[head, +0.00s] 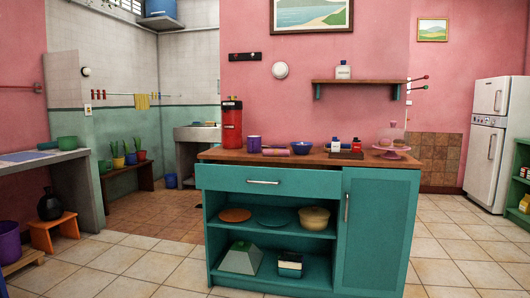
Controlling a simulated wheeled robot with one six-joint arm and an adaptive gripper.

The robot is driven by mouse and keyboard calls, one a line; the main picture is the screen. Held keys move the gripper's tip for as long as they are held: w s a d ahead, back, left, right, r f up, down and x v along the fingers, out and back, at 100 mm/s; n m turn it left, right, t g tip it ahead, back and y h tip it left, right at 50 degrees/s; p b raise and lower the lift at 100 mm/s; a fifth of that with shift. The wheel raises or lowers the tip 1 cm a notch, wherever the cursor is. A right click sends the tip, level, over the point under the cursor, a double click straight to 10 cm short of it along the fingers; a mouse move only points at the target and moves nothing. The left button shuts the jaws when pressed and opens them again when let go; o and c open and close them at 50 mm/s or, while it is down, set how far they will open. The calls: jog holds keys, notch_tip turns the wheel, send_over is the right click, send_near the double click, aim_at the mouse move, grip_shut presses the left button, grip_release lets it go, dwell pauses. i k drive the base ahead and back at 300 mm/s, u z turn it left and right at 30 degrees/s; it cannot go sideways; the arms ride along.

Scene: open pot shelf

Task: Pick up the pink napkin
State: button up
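A small pink item (275,152), which looks like a rolled or folded napkin, lies near the front edge of the wooden top (225,155) of a teal cabinet. It is between a purple mug (254,144) and a blue bowl (302,149). It is small in the picture, so its exact shape and any contact with things behind it cannot be told. My gripper is not in view.
A red dispenser (232,125) stands left on the top; a dark tray with small bottles (346,154) and a pink cake stand (391,152) stand right. The teal cabinet (380,230) has open shelves. Tiled floor (150,265) is clear before it. An orange stool (54,228) is left.

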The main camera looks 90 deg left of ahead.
aim_at(266, 152)
jog(key=u, duration=2.75)
